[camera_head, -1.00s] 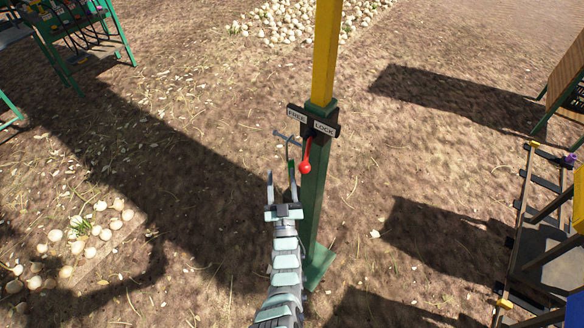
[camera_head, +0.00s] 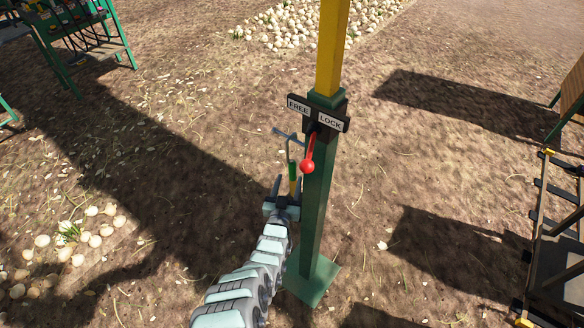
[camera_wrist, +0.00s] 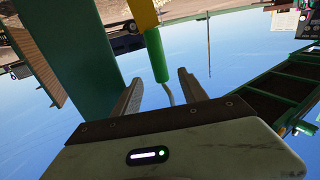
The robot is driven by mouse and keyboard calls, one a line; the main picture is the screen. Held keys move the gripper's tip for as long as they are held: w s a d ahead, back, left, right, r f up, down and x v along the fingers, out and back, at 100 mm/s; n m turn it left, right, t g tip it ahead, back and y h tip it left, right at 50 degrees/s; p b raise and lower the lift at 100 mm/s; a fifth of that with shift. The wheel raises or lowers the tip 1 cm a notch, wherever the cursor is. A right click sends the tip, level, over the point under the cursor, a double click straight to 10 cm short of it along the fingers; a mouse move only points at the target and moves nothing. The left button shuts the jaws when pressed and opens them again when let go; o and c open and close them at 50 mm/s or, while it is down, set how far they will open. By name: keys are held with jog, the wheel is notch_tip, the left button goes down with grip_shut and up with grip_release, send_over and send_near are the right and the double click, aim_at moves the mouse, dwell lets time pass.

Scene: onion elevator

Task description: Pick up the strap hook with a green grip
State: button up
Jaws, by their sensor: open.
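My gripper (camera_head: 286,187) is close to the hook's lower part. In the wrist view my gripper (camera_wrist: 163,92) is open, with the grey piece and the grip's end in line with the gap between the fingers. I cannot tell how deep the grip is between them.
The green post (camera_head: 318,210) with a yellow top stands just right of my gripper. It carries a FREE/LOCK sign (camera_head: 317,113) and a red-knobbed lever (camera_head: 307,165) close by. A ladder-like frame (camera_head: 545,220) stands at the right. Open ground lies to the left.

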aim_at(292, 171)
jog(key=shift+w+d, duration=0.15)
jog(key=shift+w, duration=0.65)
jog(key=w+b, duration=0.2)
jog(key=w+d+b, duration=0.1)
jog(key=w+b, duration=0.2)
jog(key=shift+f, duration=0.2)
jog(key=shift+w+r, duration=0.2)
jog(key=shift+w, duration=0.05)
grip_shut()
